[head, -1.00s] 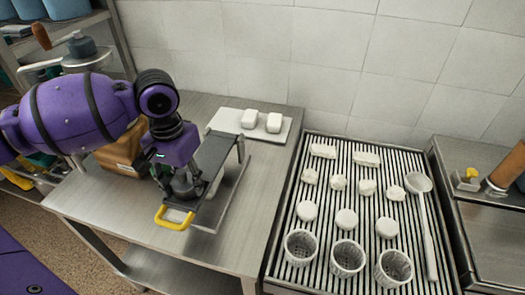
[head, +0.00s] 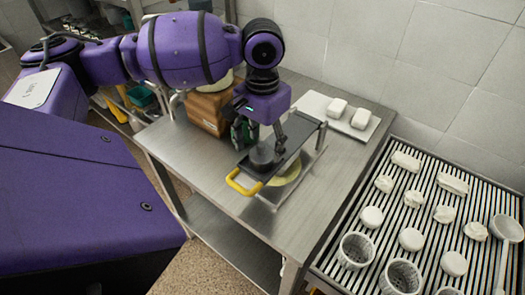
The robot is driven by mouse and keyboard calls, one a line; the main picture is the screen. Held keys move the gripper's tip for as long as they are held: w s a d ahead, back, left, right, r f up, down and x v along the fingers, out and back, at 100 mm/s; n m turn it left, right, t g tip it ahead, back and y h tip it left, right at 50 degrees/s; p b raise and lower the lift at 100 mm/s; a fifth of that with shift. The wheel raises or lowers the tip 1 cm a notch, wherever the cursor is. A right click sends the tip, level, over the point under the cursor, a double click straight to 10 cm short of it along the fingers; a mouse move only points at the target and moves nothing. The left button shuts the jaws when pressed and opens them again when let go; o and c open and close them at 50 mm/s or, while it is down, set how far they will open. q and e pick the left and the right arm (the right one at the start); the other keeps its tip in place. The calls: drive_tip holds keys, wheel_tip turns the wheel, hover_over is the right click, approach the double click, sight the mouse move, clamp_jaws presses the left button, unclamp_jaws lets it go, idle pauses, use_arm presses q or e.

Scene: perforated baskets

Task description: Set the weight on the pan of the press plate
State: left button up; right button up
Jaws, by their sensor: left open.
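The press plate (head: 303,133) has a dark pan with a yellow handle (head: 242,182) at its near end. It stands on the steel table. The weight (head: 262,154), a grey cylinder, appears upright on the pan near the handle end. My left gripper (head: 262,143) is open, with a finger on either side of the weight's upper part. Whether the fingers touch the weight cannot be told. A pale yellow round piece (head: 288,171) shows partly under the press plate. My right gripper is not in view.
A brown wooden box (head: 206,112) stands behind and left of my gripper. A white board (head: 337,117) with two white blocks lies at the back right. A slatted rack (head: 345,205) with white pieces and perforated baskets (head: 356,249) stands at the right. The table's front left is clear.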

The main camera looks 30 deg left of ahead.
sight(263, 144)
use_arm(q)
wheel_tip(263, 144, up, 9)
drive_tip(key=shift+w+f+p, duration=0.1)
drive_tip(key=shift+f+p, duration=0.05)
drive_tip(key=shift+p, duration=0.15)
drive_tip(key=shift+r, duration=0.4)
idle(0.6)
